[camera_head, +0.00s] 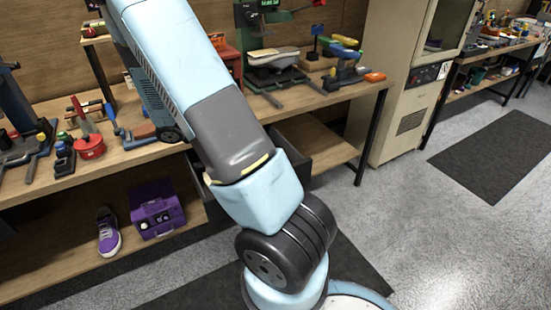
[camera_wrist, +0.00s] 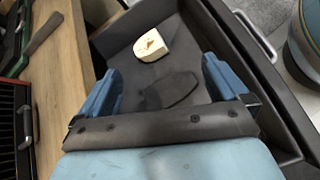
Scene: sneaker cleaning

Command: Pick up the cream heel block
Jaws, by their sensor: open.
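The cream heel block (camera_wrist: 152,45) lies in a dark open drawer (camera_wrist: 120,38) in the wrist view, near the drawer's far end. It is a small pale piece with a brownish mark on it. My gripper (camera_wrist: 160,82) is open, its two blue fingers apart above the drawer. The block shows beyond the fingertips, roughly between their lines, and nothing is held. A dark flat shape (camera_wrist: 170,90), which may be a sole or a shadow, lies between the fingers. In the head view the drawer (camera_head: 290,150) is partly hidden by my arm, and neither block nor gripper shows.
The drawer's walls surround the block, and a handle (camera_wrist: 255,35) is at its right. The wooden workbench (camera_head: 215,140) holds several tools. A purple sneaker (camera_head: 108,232) and purple box (camera_head: 156,208) sit on the lower shelf. Open floor lies to the right.

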